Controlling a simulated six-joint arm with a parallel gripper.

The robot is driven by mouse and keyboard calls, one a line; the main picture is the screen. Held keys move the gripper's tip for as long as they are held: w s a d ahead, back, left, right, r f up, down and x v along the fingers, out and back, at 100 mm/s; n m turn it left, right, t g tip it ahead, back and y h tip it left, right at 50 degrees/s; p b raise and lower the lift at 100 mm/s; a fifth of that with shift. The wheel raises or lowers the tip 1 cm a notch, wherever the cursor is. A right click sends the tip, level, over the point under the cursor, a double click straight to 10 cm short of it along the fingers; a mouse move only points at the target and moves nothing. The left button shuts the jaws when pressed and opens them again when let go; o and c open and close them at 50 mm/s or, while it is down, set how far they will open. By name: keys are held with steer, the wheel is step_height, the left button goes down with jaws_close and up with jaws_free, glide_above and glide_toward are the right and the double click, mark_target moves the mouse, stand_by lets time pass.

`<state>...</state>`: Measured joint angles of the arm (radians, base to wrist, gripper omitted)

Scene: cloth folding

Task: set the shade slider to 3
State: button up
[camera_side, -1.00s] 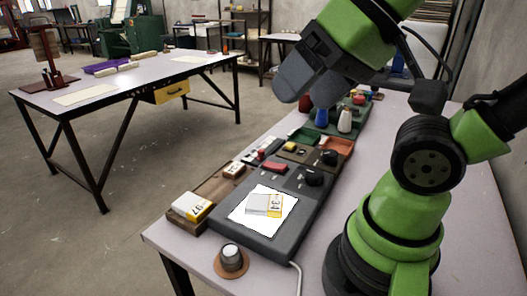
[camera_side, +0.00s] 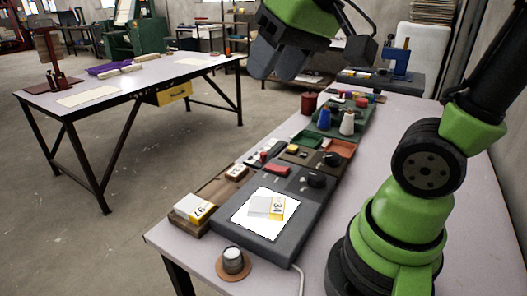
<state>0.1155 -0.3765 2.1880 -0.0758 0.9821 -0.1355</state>
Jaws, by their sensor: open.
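My gripper (camera_side: 274,74) hangs high in the upper middle, well above the workbench and apart from everything on it. Its dark fingers are open and empty. Below it is a dark grey panel (camera_side: 301,226) with a red part (camera_side: 277,169) and a round black knob (camera_side: 316,180) at its far end. Small controls sit on the modules behind. I cannot tell which part is the shade slider, and no scale reading is legible.
A wooden tray (camera_side: 215,216) with a box marked 97 stands left of the panel. A round tin (camera_side: 232,259) sits at the front. Red, blue and white thread spools (camera_side: 347,122) stand farther back near a green tray. A second table (camera_side: 130,83) is beyond the aisle.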

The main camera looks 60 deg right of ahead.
steer(key=w+d+f+g, duration=0.2)
steer(key=w+d+f, duration=0.1)
steer(key=w+d, duration=0.5)
steer(key=g+h, duration=0.1)
steer(key=g, duration=0.3)
glide_toward(263, 153)
steer(key=shift+n, duration=0.4)
step_height(263, 153, down, 9)
steer(key=shift+f, duration=0.1)
jaws_close()
